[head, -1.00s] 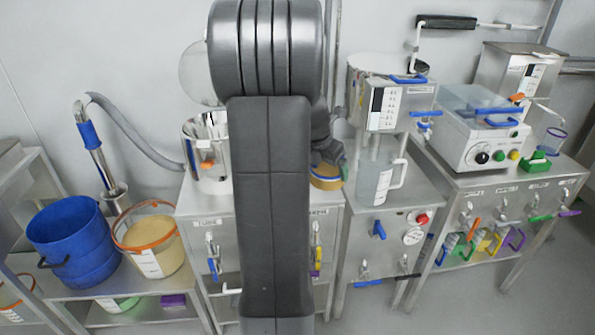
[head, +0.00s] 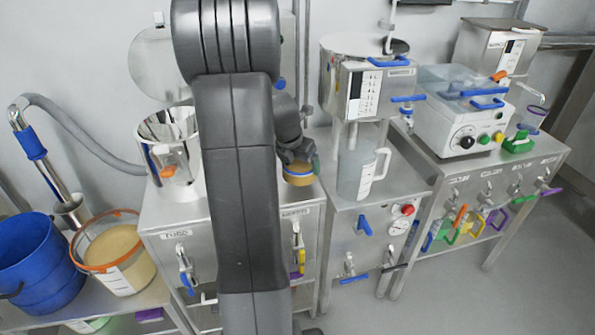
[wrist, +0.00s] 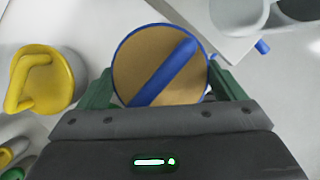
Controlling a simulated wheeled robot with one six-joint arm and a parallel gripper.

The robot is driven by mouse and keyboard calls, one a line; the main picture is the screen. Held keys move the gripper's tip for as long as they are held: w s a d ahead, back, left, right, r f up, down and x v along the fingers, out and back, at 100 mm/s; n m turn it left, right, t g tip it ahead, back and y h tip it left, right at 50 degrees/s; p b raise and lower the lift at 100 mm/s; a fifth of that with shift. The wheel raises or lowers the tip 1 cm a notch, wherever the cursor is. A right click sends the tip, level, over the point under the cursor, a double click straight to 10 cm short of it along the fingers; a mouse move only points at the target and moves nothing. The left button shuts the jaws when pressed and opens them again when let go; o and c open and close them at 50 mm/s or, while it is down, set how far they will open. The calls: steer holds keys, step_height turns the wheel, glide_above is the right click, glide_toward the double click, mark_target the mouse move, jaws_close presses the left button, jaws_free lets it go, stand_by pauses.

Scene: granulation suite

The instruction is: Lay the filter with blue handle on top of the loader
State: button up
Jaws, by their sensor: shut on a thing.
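The filter is a round tan disc with a blue rim and a blue bar handle across it; it fills the middle of the wrist view (wrist: 185,88) and shows edge-on in the head view (head: 299,174). My gripper (wrist: 162,82) is shut on it, with a green finger at each side. In the head view my gripper (head: 297,152) holds it close to the right edge of a steel cabinet top, partly behind my arm. No readable label marks the loader; a steel machine with blue handles (head: 375,92) stands right of the filter.
A clear jug (head: 360,172) stands under the steel machine. A steel pot (head: 168,150) stands left of my arm, with a blue bucket (head: 35,262) and a tan-filled bucket (head: 113,245) lower left. A white device (head: 455,110) stands right. The wrist view shows a yellow handled object (wrist: 45,80).

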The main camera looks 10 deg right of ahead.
mark_target(297, 166)
steer(key=shift+f, duration=1.45)
steer(key=shift+f+b, duration=0.1)
steer(key=shift+b, duration=0.2)
steer(key=o, duration=0.8)
steer(key=p+v, duration=0.2)
steer(key=v, duration=1)
steer(key=shift+d, duration=0.1)
